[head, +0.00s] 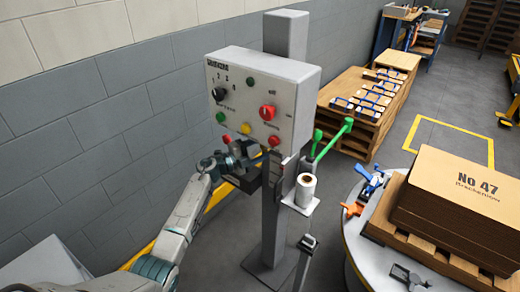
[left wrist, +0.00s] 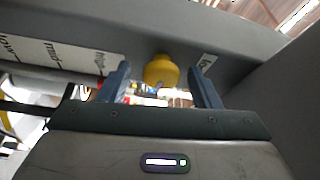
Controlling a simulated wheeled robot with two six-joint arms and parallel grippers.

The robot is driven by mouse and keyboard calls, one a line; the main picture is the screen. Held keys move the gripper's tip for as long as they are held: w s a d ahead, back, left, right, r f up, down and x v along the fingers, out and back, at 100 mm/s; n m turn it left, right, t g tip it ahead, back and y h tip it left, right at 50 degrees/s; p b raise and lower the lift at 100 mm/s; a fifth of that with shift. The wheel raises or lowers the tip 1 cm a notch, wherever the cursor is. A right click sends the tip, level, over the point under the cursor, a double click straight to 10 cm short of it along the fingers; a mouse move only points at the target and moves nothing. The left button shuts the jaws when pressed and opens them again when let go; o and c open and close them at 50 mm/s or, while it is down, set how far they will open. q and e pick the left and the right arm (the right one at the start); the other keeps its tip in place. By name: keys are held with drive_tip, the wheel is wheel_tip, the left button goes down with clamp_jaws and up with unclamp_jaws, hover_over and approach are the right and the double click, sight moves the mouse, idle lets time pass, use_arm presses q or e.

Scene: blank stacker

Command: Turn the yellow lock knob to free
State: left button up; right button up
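The yellow lock knob (left wrist: 161,71) shows in the left wrist view, below a grey panel surface with white labels. My left gripper (left wrist: 160,78) is open, with one blue-grey finger on each side of the knob. Gaps show between the fingers and the knob, so they do not visibly touch it. In the head view, my left gripper (head: 258,160) is at the lower front of the grey control box (head: 296,97). I cannot clearly make out the lock knob there. My right gripper is not in view.
The box face carries a black rotary knob (head: 219,94), a red knob (head: 267,112) and several coloured buttons. A label roll (head: 306,188) and green handles (head: 330,140) are right of the post. A round table (head: 362,262) with stacked cardboard (head: 455,190) stands at right.

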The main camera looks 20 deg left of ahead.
use_arm(q)
drive_tip(key=b+v, duration=0.1)
drive_tip(key=v, duration=0.6)
drive_tip(key=shift+s+a, duration=0.15)
idle(0.4)
